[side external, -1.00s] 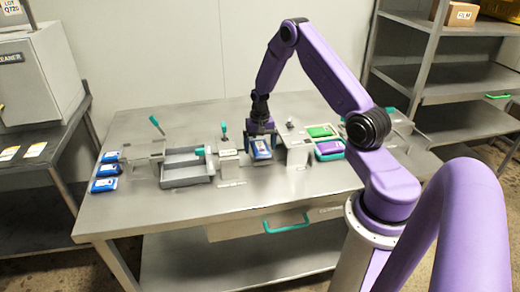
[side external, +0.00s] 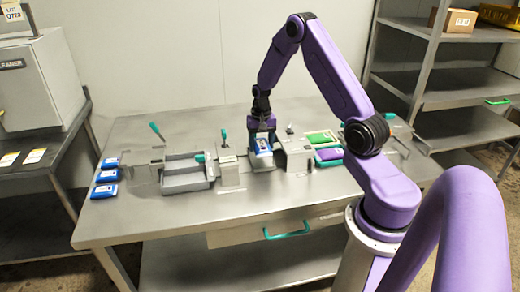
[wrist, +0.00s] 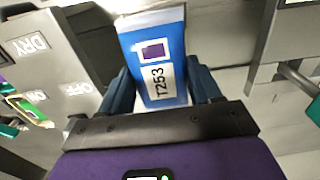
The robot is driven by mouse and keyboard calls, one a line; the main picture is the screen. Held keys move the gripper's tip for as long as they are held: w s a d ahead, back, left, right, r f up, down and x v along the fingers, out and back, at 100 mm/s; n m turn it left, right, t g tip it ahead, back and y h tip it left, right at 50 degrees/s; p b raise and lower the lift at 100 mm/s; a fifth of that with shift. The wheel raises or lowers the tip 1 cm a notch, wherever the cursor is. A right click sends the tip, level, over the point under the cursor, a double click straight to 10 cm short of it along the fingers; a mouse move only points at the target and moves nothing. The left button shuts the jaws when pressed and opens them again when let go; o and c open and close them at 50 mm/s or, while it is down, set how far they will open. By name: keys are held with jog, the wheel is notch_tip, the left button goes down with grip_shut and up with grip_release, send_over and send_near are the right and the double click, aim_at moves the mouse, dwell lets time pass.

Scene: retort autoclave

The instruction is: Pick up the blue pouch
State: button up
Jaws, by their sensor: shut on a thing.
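My gripper (side external: 262,128) hangs over the middle of the steel table, between two grey metal fixtures. It is shut on a blue pouch (side external: 263,146), which seems to be a little above the table. In the wrist view, the blue pouch (wrist: 157,62) lies between my gripper's two fingers (wrist: 162,92). It shows a purple square and a label reading T253. Its near end is hidden by the gripper.
Several blue pouches (side external: 106,176) lie at the table's left end. A fixture (side external: 295,152) is close on the right, with green and purple pouches (side external: 328,155) beyond. The table's front (side external: 150,218) is clear.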

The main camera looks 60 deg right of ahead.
jog(key=s+r, duration=0.1)
jog(key=s+a+r, duration=0.1)
jog(key=r, duration=0.1)
jog(key=s+r, duration=0.1)
jog(key=shift+s+a+r, duration=0.25)
jog(key=shift+a+r, duration=0.15)
jog(key=s+a+r, duration=0.4)
jog(key=s, duration=0.3)
jog(key=w+a+n, duration=0.3)
jog(key=a+n, duration=0.6)
jog(key=a, duration=0.8)
jog(key=shift+w+a+f, duration=0.15)
jog(key=shift+f, duration=0.3)
